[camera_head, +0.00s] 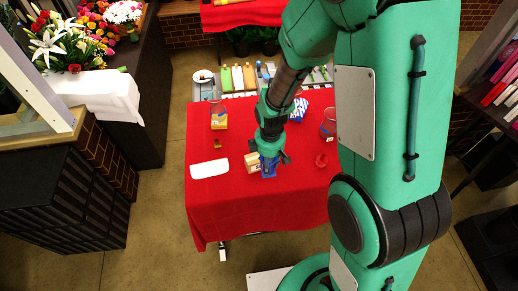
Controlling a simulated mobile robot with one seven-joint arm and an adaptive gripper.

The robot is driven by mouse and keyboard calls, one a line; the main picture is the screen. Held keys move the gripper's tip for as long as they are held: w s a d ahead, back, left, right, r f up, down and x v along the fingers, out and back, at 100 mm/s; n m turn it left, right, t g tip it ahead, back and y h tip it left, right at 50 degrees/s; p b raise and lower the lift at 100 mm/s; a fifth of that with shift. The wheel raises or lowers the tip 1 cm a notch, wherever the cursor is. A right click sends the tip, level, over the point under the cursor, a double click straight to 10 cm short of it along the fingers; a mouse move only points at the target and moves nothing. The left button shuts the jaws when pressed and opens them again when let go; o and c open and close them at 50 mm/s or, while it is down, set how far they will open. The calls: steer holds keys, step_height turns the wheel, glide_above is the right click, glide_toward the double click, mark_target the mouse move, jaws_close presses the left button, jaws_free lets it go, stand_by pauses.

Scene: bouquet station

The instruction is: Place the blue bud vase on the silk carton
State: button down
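A blue object (268,170), which looks like the blue bud vase, is on or just above the red table directly below my gripper (269,157). My gripper points down at it and hides its upper part. I cannot tell whether the fingers are closed on it or only around it. A small tan carton (251,162) stands close against its left side. A yellow-tan box (219,122) stands further back on the left with a clear glass by it. I cannot read which carton is the silk one.
A white sheet (210,169) lies at the left of the table (225,215). A blue-and-white package (299,109), a reddish glass (328,128) and a red ring (321,160) are to the right. A small brown item (217,144) lies left. The table's front is clear.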

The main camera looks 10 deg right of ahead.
steer(key=w, duration=0.3)
steer(key=w+a+p, duration=0.1)
steer(key=w, duration=0.3)
steer(key=w+f, duration=0.1)
steer(key=w, duration=0.3)
steer(key=shift+w+a+p, duration=0.1)
steer(key=shift+a+p, duration=0.25)
steer(key=shift+a, duration=0.05)
steer(key=shift+f, duration=0.2)
steer(key=shift+f+p, duration=0.4)
steer(key=shift+f, duration=1.2)
steer(key=shift+f, duration=0.15)
steer(key=c, duration=1.2)
jaws_free()
steer(key=shift+o, duration=0.2)
steer(key=shift+r, duration=0.2)
step_height(320, 180, up, 12)
steer(key=b, duration=0.1)
steer(key=shift+b, duration=0.3)
